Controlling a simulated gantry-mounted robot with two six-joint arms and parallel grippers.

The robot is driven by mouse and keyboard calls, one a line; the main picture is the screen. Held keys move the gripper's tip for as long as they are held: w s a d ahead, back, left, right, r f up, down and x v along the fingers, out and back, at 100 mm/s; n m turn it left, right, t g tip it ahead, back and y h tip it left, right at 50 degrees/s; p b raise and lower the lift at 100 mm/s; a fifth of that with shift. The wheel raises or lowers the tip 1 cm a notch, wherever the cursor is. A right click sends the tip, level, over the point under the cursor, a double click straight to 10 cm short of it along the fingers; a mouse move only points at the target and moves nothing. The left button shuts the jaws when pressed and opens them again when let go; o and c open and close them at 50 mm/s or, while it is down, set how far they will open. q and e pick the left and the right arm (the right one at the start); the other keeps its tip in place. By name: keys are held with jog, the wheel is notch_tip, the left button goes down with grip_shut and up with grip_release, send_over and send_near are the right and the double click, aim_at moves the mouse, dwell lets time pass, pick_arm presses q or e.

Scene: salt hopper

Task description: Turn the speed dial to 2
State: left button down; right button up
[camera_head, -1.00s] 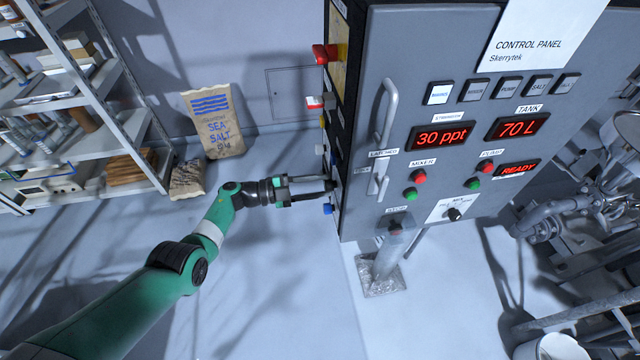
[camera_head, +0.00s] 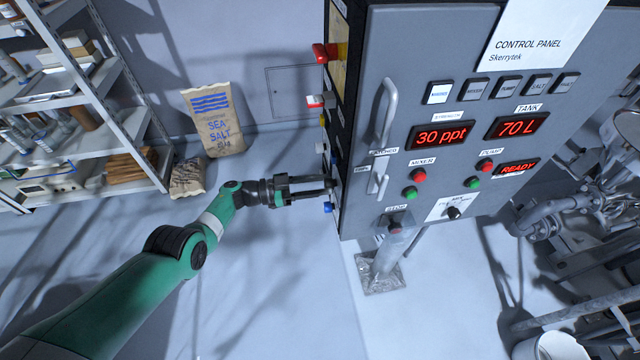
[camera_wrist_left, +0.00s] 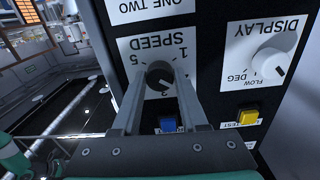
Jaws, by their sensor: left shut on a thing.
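The black round speed dial (camera_wrist_left: 159,74) is on the white SPEED plate (camera_wrist_left: 140,46) in the left wrist view. The plate's numbers look upside down, with 5 at the left, 1 at the right and 3 below the dial. My left gripper (camera_wrist_left: 161,82) is shut on the dial, one finger on each side. I cannot read surely where the dial's mark points. My right gripper is not in view.
A blue button (camera_wrist_left: 168,124) sits just below the dial, between the fingers. A yellow button (camera_wrist_left: 249,117) and the DISPLAY knob (camera_wrist_left: 271,66) are to the right. The control cabinet (camera_head: 350,215) stands right of my arm. Salt sacks (camera_head: 213,120) and shelves stand at the left.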

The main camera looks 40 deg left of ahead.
pick_arm(q)
jog(key=shift+n, duration=0.7)
jog(key=shift+c, duration=2.2)
grip_release()
jog(key=shift+a, duration=0.1)
jog(key=p+v, duration=0.2)
jog(key=v, duration=0.9)
jog(key=shift+s, duration=0.2)
jog(key=shift+a, duration=0.1)
